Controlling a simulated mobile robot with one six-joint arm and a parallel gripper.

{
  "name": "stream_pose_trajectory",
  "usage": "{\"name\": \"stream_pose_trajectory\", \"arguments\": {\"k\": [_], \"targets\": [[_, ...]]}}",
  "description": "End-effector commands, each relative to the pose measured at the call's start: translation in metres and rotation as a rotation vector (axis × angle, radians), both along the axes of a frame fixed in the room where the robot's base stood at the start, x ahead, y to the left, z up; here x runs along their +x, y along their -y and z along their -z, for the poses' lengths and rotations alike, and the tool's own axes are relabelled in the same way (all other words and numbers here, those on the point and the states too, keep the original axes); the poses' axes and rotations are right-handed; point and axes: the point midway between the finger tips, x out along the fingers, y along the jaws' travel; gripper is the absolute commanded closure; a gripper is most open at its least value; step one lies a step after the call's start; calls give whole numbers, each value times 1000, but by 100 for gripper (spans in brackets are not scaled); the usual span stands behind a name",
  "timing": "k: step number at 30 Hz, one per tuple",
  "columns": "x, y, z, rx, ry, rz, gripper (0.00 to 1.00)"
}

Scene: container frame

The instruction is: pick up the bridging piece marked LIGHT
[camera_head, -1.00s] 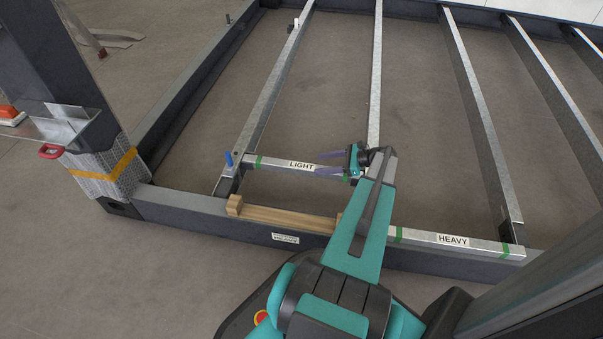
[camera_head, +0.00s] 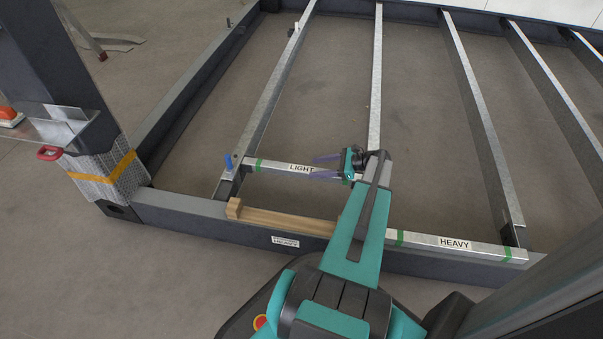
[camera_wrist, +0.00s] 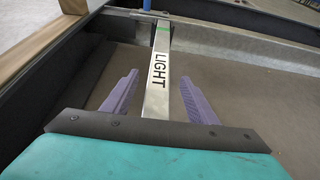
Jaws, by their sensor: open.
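The bridging piece marked LIGHT (camera_head: 270,165) is a pale metal bar with green bands, lying across between two lengthwise rails near the front of the frame. My gripper (camera_head: 326,166) is open at its right part. In the wrist view the LIGHT bar (camera_wrist: 157,85) runs away from me between the two purple fingers of my gripper (camera_wrist: 160,97), with a visible gap on each side. The bar's near end is hidden behind the gripper body. The bridging piece marked HEAVY (camera_head: 455,243) lies at the front right.
A wooden block (camera_head: 285,222) lies on the dark front beam (camera_head: 180,205), just in front of the LIGHT bar; it also shows at the upper left of the wrist view (camera_wrist: 40,40). A blue peg (camera_head: 228,161) stands by the bar's left end. Floor shows between the rails.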

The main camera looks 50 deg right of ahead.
Motion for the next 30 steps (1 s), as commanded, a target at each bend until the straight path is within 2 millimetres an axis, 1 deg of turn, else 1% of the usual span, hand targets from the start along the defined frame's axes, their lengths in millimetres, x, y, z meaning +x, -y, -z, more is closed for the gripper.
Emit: {"name": "stream_pose_trajectory", "arguments": {"k": [8,20,30], "targets": [[10,-8,7,-1,0,0,47],[38,-26,18,0,0,-1,47],[41,-27,17,0,0,0,47]]}}
